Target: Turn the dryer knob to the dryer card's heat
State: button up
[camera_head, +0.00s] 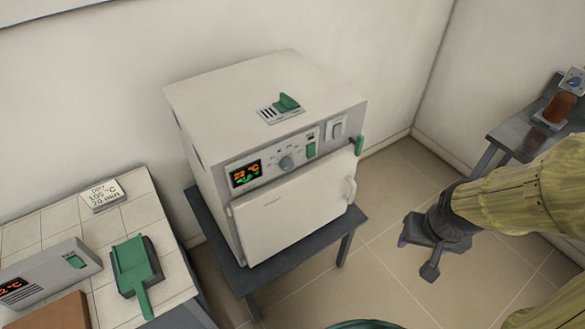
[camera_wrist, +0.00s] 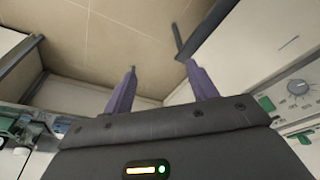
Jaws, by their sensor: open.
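The dryer (camera_head: 270,140) is a white box oven on a dark stand in the head view. Its round grey knob (camera_head: 286,162) sits on the front panel between a display reading about 23 °C (camera_head: 245,174) and a green switch. The knob also shows at the right of the wrist view (camera_wrist: 298,87).
The dryer door (camera_head: 290,212) is closed, with a handle at its right. A tiled bench (camera_head: 140,212) at left holds a green-handled tool (camera_head: 135,265) and another grey unit (camera_head: 50,268) with a display. A dark table (camera_head: 515,135) stands at right. Floor between is clear.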

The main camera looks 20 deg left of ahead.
jog(key=w+a+f+n+t+y, duration=0.35)
jog(key=w+a+f+n, duration=0.35)
jog(key=w+f+n, duration=0.3)
jog(key=s+a+r+n+t+y, duration=0.1)
jog(key=a+n+t+y, duration=0.4)
jog(key=a, duration=0.8)
jog(key=n+y+b, duration=0.1)
jog(key=n+y, duration=0.2)
jog(key=y, duration=0.2)
jog(key=shift+a, duration=0.25)
jog(key=shift+a, duration=0.1)
jog(key=p, duration=0.5)
send_near(289, 167)
jog(key=x, duration=0.8)
jog(key=shift+w+a, duration=0.4)
